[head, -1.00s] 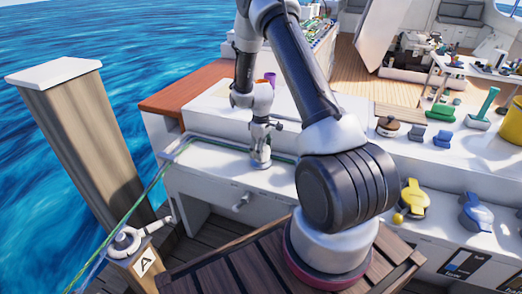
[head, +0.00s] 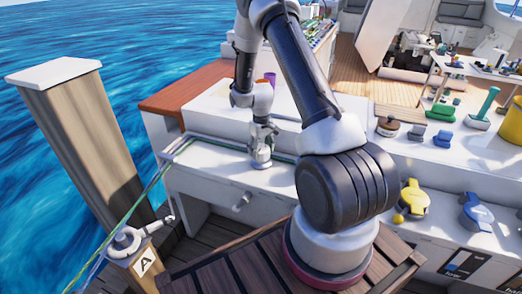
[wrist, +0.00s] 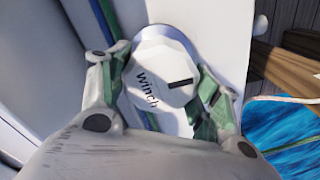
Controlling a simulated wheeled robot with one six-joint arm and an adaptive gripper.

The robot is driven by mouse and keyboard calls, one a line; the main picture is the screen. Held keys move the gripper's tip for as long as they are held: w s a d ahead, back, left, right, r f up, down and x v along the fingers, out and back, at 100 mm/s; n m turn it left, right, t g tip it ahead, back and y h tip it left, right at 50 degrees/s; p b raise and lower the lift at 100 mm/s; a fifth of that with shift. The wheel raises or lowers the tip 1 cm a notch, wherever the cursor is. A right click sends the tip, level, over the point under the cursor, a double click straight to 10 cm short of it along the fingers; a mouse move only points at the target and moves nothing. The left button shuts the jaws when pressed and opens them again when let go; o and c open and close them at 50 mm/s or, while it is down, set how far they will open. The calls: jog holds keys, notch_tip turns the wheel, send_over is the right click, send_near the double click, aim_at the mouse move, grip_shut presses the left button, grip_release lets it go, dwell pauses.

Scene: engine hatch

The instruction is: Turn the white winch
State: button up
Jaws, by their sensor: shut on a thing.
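The white winch (head: 261,157) stands on the white side deck of the boat, in the middle of the head view. In the wrist view its white faceted top (wrist: 160,72) shows the word "Winch" and a dark slot. My gripper (head: 263,137) points down over it. In the wrist view my gripper (wrist: 160,90) has one green-padded finger on each side of the winch, shut around its upper part. The winch's lower body is partly hidden by the fingers.
A green and bluish rope (head: 145,190) runs along the deck edge past the winch and down to a white cleat (head: 125,241) by a label "A". A wooden post (head: 80,140) stands at left. Yellow (head: 412,199) and blue (head: 474,212) fittings are at right.

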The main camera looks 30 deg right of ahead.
aim_at(261, 147)
jog(key=shift+m, duration=1.5)
jog(key=o, duration=1)
notch_tip(261, 147, up, 12)
jog(key=shift+s, duration=0.1)
